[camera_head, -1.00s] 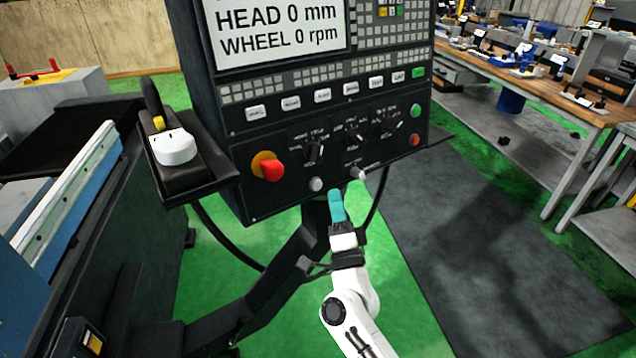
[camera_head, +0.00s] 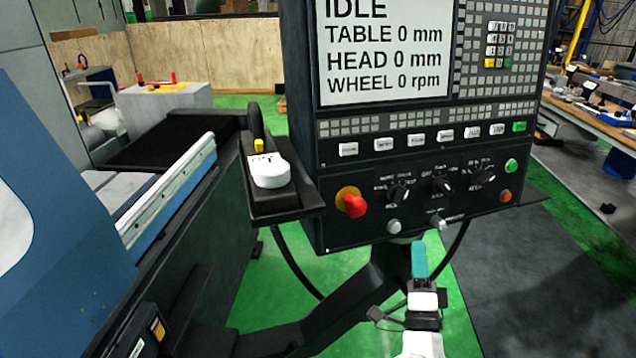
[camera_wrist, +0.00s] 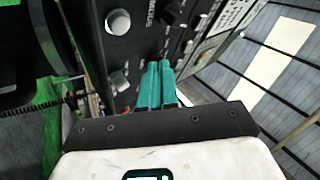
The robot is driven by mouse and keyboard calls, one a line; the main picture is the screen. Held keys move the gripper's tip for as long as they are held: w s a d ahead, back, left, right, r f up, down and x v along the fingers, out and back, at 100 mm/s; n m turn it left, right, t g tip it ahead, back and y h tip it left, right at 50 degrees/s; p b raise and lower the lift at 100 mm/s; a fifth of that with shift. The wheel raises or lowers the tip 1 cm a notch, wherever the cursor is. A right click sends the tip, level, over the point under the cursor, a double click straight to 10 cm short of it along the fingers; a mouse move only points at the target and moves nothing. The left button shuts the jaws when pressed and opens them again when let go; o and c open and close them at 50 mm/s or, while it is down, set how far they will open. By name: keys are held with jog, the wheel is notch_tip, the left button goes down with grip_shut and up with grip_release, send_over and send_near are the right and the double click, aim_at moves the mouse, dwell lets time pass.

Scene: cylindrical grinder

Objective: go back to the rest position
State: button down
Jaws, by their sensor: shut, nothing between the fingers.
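My gripper (camera_head: 419,262) has teal fingers and a white and black wrist. It is in front of the lower edge of the control panel (camera_head: 330,232), below the silver knobs. In the wrist view the two teal fingers of my gripper (camera_wrist: 156,86) lie close together with nothing held. They point toward the panel face (camera_wrist: 140,45) with its silver knobs. I cannot tell the exact gap between the fingertips and the panel.
The panel's screen (camera_head: 385,50) reads IDLE. A red stop button (camera_head: 353,203) sits at its lower left. A shelf (camera_head: 285,205) carries a white handheld unit (camera_head: 270,171). The blue and black machine (camera_head: 60,190) fills the left. A wooden bench (camera_head: 590,115) stands at the right, past a dark floor mat (camera_head: 540,270).

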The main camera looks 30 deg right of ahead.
jog(key=s+a+f+n+g+y, duration=0.1)
jog(key=a+f+n+g+y, duration=0.5)
jog(key=a+f+n+y, duration=0.85)
jog(key=s+f+n+g, duration=0.3)
jog(key=s+g, duration=0.3)
jog(key=s, duration=0.5)
jog(key=s+f+n+g, duration=0.3)
jog(key=s+g, duration=0.3)
jog(key=s, duration=0.6)
jog(key=shift+s+d+n+g+h, duration=0.25)
jog(key=shift+n+h, duration=0.2)
jog(key=shift+n, duration=0.3)
